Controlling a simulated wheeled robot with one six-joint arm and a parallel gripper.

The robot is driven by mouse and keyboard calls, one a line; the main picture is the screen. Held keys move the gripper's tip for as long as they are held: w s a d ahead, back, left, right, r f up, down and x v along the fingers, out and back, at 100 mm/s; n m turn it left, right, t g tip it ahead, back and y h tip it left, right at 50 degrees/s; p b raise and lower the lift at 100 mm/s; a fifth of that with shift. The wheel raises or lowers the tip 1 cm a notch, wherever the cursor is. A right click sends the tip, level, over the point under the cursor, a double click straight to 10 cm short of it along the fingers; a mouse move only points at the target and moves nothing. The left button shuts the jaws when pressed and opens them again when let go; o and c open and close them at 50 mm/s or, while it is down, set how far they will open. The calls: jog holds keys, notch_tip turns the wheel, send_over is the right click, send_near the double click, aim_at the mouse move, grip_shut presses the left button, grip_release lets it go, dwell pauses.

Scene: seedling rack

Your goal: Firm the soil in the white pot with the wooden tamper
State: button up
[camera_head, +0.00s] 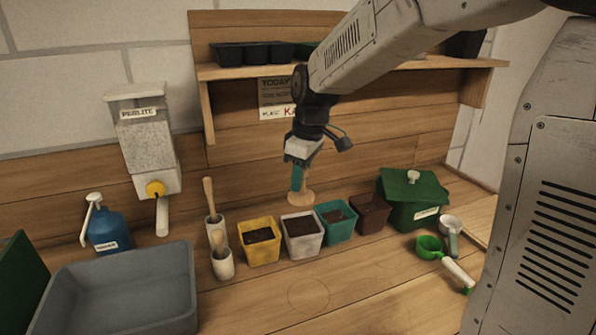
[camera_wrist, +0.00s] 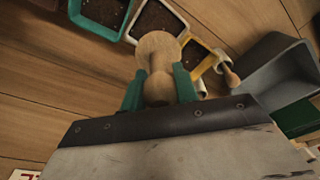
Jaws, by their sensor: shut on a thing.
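My gripper (camera_head: 297,178) is shut on the wooden tamper (camera_head: 302,198), whose broad round foot points down. In the wrist view, my gripper's teal fingers (camera_wrist: 158,90) stand on either side of the tamper (camera_wrist: 157,50). The white pot (camera_head: 302,247) holds dark soil and stands on the bench between the yellow and teal pots. The tamper hangs in the air above or a little behind the white pot, apart from it. In the wrist view the white pot (camera_wrist: 181,17) is partly hidden by the tamper's foot.
A yellow pot (camera_head: 263,254), teal pot (camera_head: 338,234) and brown pot (camera_head: 371,216) flank it. Two white holders (camera_head: 222,265) with wooden-handled tools stand left. A grey tray (camera_head: 120,300), blue bottle (camera_head: 108,232), green box (camera_head: 408,215) and scoops (camera_head: 430,246) lie around. The front bench is clear.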

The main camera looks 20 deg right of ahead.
aim_at(303, 193)
jog(key=shift+f, duration=3.7)
jog(key=shift+f, duration=0.95)
jog(key=shift+r, duration=0.1)
jog(key=shift+r, duration=4.6)
